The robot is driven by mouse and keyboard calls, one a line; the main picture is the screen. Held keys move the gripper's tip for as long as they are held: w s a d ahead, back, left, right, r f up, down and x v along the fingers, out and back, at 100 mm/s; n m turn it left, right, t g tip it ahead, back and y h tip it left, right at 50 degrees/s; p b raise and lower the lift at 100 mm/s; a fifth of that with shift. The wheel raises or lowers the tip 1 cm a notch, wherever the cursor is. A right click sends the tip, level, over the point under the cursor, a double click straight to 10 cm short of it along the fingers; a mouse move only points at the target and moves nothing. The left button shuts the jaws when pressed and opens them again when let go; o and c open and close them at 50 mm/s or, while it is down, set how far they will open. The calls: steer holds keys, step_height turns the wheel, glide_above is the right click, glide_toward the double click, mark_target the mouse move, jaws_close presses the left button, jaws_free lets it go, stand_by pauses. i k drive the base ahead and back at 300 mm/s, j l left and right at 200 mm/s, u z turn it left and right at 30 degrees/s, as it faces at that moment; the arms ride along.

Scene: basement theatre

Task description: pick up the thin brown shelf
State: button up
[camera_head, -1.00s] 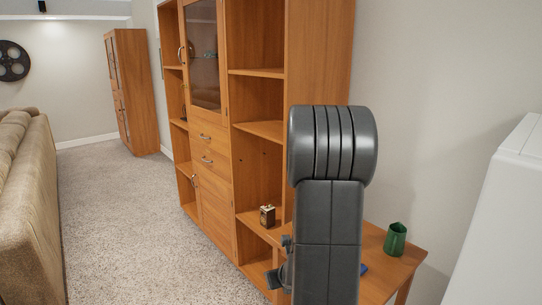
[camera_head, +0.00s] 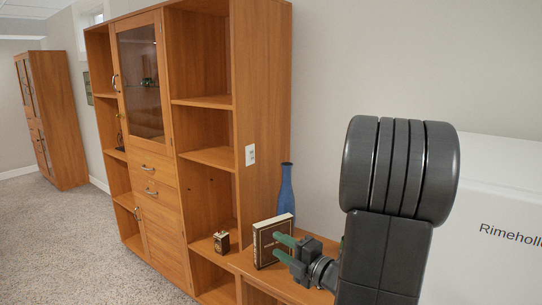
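Several thin brown wooden shelves show in the open right column of the tall cabinet: an upper shelf (camera_head: 203,101), a middle shelf (camera_head: 210,157) and a low shelf (camera_head: 203,246). I cannot tell which one the task names. A thin, upright brown book-like item (camera_head: 262,243) with a pale panel stands on the low wooden table (camera_head: 247,268). My gripper (camera_head: 277,246) has two green fingers pointing left, spread apart with nothing seen held. They overlap the right part of the book-like item; contact cannot be told. My arm hides part of the table.
A blue vase (camera_head: 286,188) stands behind the book-like item. A white appliance-like body (camera_head: 500,215) is at right. Carpet (camera_head: 70,245) is clear at left.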

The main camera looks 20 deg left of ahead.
mark_target(221, 157)
steer(key=i+j+z, duration=0.1)
steer(key=j+z, duration=0.35)
steer(key=j, duration=0.15)
steer(key=j+z, duration=0.95)
steer(key=j, duration=0.25)
steer(key=k+j, duration=0.1)
steer(key=j, duration=0.3)
steer(key=k+j, duration=0.1)
steer(key=j, duration=0.3)
steer(key=k+j+z, duration=0.1)
steer(key=j, duration=0.3)
steer(key=k+j, duration=0.1)
steer(key=j, duration=0.3)
steer(key=k+j, duration=0.1)
steer(key=j, duration=0.25)
steer(key=k+j+z, duration=0.1)
steer(key=j, duration=0.3)
steer(key=k+j, duration=0.1)
steer(key=j, duration=0.3)
